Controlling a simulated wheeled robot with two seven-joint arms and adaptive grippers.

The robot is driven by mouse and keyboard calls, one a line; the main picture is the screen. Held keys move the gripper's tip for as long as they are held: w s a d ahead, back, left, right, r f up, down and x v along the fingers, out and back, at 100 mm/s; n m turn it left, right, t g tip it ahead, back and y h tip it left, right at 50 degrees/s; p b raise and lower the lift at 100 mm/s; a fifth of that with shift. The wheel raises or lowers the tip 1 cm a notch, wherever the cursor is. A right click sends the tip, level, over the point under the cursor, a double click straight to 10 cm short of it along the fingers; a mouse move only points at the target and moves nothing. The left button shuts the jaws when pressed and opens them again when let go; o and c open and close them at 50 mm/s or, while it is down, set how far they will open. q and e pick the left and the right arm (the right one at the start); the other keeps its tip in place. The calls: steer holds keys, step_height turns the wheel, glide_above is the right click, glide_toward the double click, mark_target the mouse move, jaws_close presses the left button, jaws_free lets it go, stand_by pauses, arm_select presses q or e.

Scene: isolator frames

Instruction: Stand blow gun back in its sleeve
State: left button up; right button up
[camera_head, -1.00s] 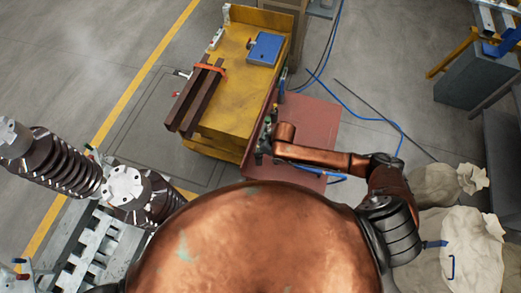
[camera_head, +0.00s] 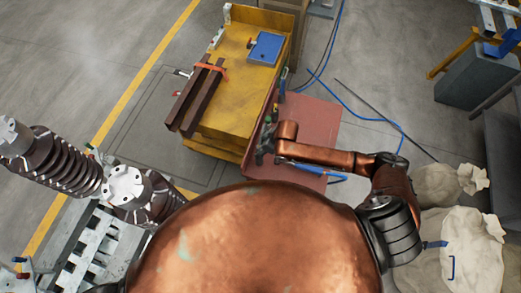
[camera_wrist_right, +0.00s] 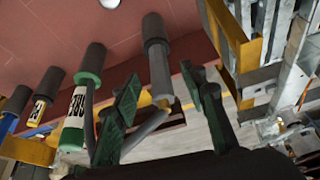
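My right gripper (camera_wrist_right: 163,112) has its two dark green fingers spread apart in the right wrist view. Between and beyond them is a grey sleeve (camera_wrist_right: 159,70) with a dark end and a yellow collar. A thin grey rod (camera_wrist_right: 147,130) slants below that collar near the left finger. It may be the blow gun's tube, but I cannot tell whether it is inside the sleeve. The blow gun's handle is not clear in either view. In the head view my right gripper (camera_head: 264,147) is beside the yellow bench's right edge. My left gripper is not in view.
The yellow bench (camera_head: 235,105) carries brown bars (camera_head: 195,100) and a blue box (camera_head: 265,48). Ribbed insulators (camera_head: 60,165) are at left.

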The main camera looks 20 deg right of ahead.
steer(key=v, duration=1)
